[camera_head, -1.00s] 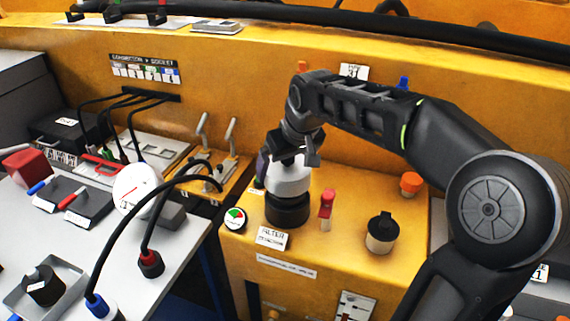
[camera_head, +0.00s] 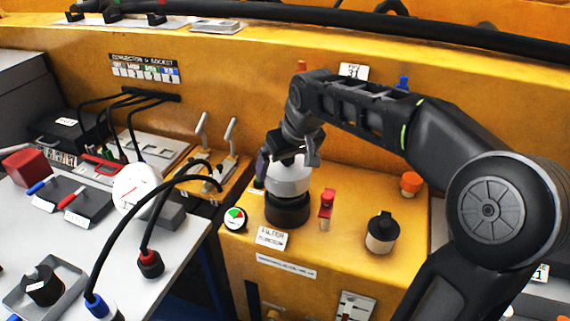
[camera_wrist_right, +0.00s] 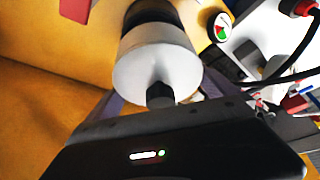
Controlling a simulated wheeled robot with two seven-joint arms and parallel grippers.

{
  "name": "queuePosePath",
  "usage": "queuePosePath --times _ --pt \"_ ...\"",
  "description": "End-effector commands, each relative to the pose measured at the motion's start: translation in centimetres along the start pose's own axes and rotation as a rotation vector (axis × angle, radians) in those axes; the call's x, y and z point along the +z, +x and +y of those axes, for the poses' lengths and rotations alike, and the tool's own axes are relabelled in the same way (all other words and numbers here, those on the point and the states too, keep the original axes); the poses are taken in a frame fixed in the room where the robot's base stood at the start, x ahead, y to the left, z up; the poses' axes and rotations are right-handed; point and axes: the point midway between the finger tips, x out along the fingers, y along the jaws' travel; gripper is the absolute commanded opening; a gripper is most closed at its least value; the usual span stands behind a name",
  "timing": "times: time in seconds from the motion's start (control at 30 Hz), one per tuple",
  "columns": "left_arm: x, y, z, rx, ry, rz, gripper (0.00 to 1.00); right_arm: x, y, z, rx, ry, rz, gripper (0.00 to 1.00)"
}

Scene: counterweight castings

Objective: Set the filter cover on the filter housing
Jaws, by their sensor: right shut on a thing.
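The filter cover (camera_head: 291,179) is a pale, round cap with a black knob on top. My right gripper (camera_head: 290,158) is above it, shut on its knob. In the right wrist view the cover (camera_wrist_right: 157,68) is seen from above, with the knob (camera_wrist_right: 160,96) at my right gripper (camera_wrist_right: 160,104). The filter housing (camera_head: 287,210) is a black cylinder on the yellow ledge, directly under the cover. The cover looks upright and in line with it, with no clear gap, but I cannot tell whether it is fully seated. My left gripper is out of view.
A red-topped piece (camera_head: 327,203) and a black-capped jar (camera_head: 381,233) stand right of the housing. A round gauge (camera_head: 235,218) and a label plate (camera_head: 272,237) are at its left and front. Black cables (camera_head: 152,205) arch over the grey bench at left.

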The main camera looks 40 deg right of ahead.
Motion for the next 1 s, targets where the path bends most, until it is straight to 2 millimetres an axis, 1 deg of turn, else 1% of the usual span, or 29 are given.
queuePosePath --times 1.0 --pt "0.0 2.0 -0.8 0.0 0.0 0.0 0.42 1.0 2.4 0.0 0.0 0.0 0.001 0.41"
